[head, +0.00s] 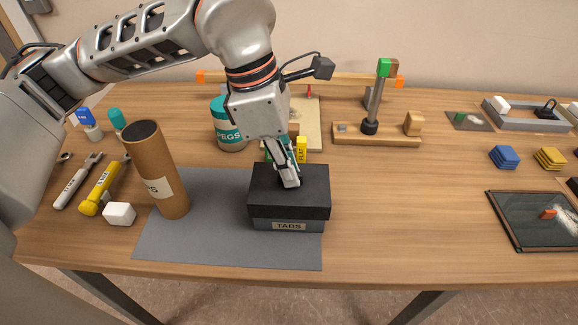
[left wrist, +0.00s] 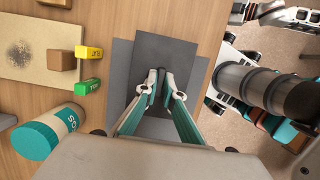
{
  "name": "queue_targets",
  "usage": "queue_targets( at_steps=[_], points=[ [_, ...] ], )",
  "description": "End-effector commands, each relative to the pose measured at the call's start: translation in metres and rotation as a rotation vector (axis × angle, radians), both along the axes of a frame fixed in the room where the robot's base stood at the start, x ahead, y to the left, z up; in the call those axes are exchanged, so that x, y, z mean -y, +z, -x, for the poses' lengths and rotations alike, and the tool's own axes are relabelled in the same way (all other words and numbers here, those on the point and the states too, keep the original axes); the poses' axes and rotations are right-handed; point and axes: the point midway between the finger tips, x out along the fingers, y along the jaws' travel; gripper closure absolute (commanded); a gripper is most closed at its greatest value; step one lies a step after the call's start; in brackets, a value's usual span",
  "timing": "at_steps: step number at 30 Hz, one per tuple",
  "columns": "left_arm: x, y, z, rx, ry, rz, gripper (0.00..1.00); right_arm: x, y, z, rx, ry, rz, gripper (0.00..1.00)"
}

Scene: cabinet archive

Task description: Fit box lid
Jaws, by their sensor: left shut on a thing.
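A black lid (head: 262,198) sits level over the grey box (head: 314,225), which bears a "TABS" label on its front. Only a low strip of the box shows below the lid. I cannot tell whether the lid is fully pressed down. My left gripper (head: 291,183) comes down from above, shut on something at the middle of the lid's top. In the left wrist view the fingers (left wrist: 162,90) close together over the dark lid (left wrist: 172,52). My right gripper is not in view.
The box stands on a grey mat (head: 205,245). A tall cardboard tube (head: 152,165) stands left of it, beside a white cube (head: 119,214).

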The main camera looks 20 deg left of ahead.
Motion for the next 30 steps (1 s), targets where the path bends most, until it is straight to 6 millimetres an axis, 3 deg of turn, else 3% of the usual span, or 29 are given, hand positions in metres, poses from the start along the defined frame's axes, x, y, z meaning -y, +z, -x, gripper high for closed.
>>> queue_targets(
  at_steps=[7,9,10,30],
  points=[
    [-0.0001,-0.0018,0.0005,-0.002,-0.001,-0.001,1.0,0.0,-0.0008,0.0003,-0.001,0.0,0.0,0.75],
    [-0.0001,-0.0019,0.0004,-0.002,-0.001,-0.001,0.77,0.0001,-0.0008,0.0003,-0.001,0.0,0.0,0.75],
    [-0.0001,-0.0019,0.0004,-0.002,-0.001,-0.001,0.73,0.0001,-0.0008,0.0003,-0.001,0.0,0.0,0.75],
    [-0.0016,0.0064,0.0002,0.002,0.001,-0.001,0.73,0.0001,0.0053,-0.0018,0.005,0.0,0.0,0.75]
  ],
)
